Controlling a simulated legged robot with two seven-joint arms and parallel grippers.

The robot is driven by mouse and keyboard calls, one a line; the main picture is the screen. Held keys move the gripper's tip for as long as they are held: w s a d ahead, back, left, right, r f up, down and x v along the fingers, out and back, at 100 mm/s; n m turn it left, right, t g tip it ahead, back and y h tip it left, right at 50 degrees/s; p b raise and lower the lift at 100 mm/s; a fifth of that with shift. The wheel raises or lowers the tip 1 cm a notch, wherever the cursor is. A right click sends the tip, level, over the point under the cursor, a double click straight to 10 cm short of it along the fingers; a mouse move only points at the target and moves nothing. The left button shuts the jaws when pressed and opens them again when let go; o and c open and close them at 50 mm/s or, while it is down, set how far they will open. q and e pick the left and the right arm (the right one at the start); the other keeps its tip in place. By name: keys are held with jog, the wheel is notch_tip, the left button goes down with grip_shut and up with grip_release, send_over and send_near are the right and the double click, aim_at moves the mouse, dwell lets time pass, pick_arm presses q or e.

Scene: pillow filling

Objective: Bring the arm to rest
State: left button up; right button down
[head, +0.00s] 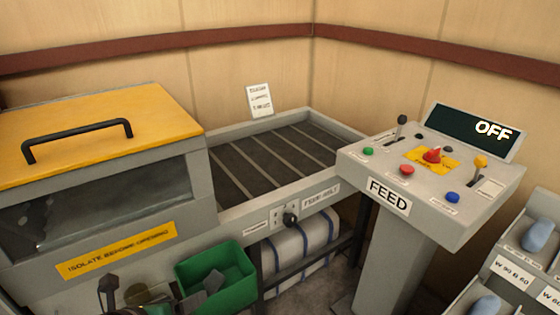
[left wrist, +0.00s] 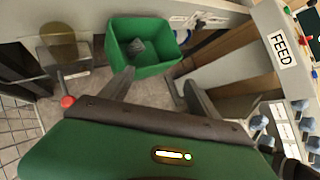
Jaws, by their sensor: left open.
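My left gripper (left wrist: 158,92) shows in the left wrist view with its two dark fingers spread apart and nothing between them. Past the fingertips is the green bin (left wrist: 165,62) with a grey lump inside, apart from the gripper. In the head view the green bin (head: 243,264) hangs at the front of the machine, low in the middle. Dark shapes at the lower left edge there are partly cut off, and I cannot tell which belong to my gripper. My right gripper is not in view.
A FEED console (head: 425,207) with levers, buttons and a screen (head: 465,133) reading OFF stands at right. A yellow-lidded machine (head: 100,125) is at left, with a slatted feed bed (head: 265,160) behind. Labelled trays (head: 510,262) holding blue-grey lumps are at lower right. A striped roll (head: 300,255) lies below the bed.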

pick_arm(q)
jog(key=a+f+n+g+y, duration=0.15)
jog(key=f+n, duration=0.25)
jog(key=n, duration=0.7)
jog(key=a+f+n+g+y, duration=0.1)
jog(key=a+f+n+y, duration=0.15)
jog(key=n, duration=0.85)
jog(key=s+d+f+n+g+h, duration=0.1)
jog(key=s+d+f+n+g, duration=0.5)
jog(key=s+n, duration=0.5)
notch_tip(320, 180, up, 13)
jog(key=w+n+t+p, duration=0.1)
jog(key=w+p, duration=0.1)
jog(key=p, duration=1.2)
jog(key=shift+a+n, duration=0.3)
jog(key=shift+w+t, duration=0.1)
jog(key=shift+t, duration=0.15)
